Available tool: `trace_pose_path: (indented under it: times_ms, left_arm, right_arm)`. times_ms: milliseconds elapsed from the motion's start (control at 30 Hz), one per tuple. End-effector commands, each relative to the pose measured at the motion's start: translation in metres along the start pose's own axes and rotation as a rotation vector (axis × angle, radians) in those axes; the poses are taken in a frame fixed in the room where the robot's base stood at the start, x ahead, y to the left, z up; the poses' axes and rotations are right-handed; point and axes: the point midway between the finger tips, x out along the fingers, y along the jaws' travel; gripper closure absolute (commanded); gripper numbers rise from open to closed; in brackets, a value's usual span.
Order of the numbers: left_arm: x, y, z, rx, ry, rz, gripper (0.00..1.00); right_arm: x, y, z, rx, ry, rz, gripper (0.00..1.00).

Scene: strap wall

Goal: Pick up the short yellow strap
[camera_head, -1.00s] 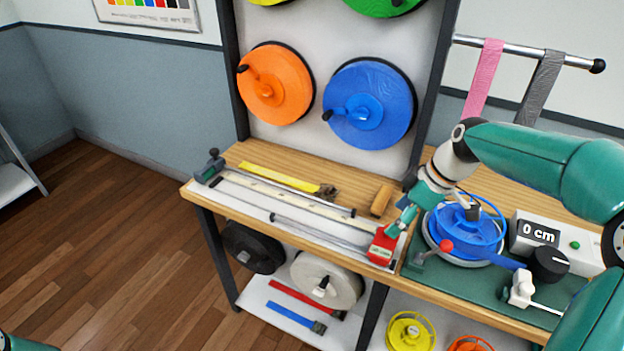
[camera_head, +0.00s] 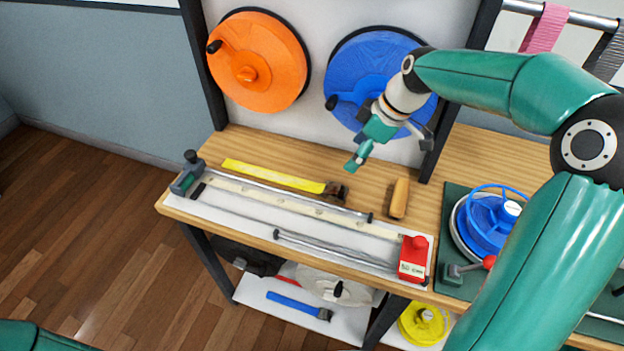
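The short yellow strap (camera_head: 273,175) lies flat on the wooden bench top, behind the measuring rail. A dark metal buckle (camera_head: 336,190) is at its right end. My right gripper (camera_head: 390,152) is above the bench, up and to the right of the strap, in front of the blue reel. Its fingers are spread, and nothing shows between them. My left gripper is out of view; only a piece of my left arm shows at the bottom left corner.
A measuring rail (camera_head: 290,208) with a red block (camera_head: 413,257) runs along the bench front. A small wooden block (camera_head: 398,198) stands right of the strap. Orange (camera_head: 285,62) and blue (camera_head: 365,65) reels hang behind. A blue winder (camera_head: 485,225) sits at the right.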

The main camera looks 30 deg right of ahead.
Motion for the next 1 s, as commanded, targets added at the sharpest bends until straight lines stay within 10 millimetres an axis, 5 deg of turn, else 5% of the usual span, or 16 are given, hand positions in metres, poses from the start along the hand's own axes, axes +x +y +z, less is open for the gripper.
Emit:
trace_pose_path:
  times_ms: [400,733,1000]
  left_arm:
    - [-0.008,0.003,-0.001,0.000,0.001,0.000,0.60]
    - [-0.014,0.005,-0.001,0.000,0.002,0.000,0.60]
    - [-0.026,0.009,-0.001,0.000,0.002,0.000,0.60]
  right_arm:
    - [0.078,0.003,0.015,0.028,-0.003,0.007,0.24]
    - [0.101,0.003,0.015,0.030,-0.002,0.008,0.24]
    - [0.138,0.002,0.015,0.030,-0.003,0.008,0.24]
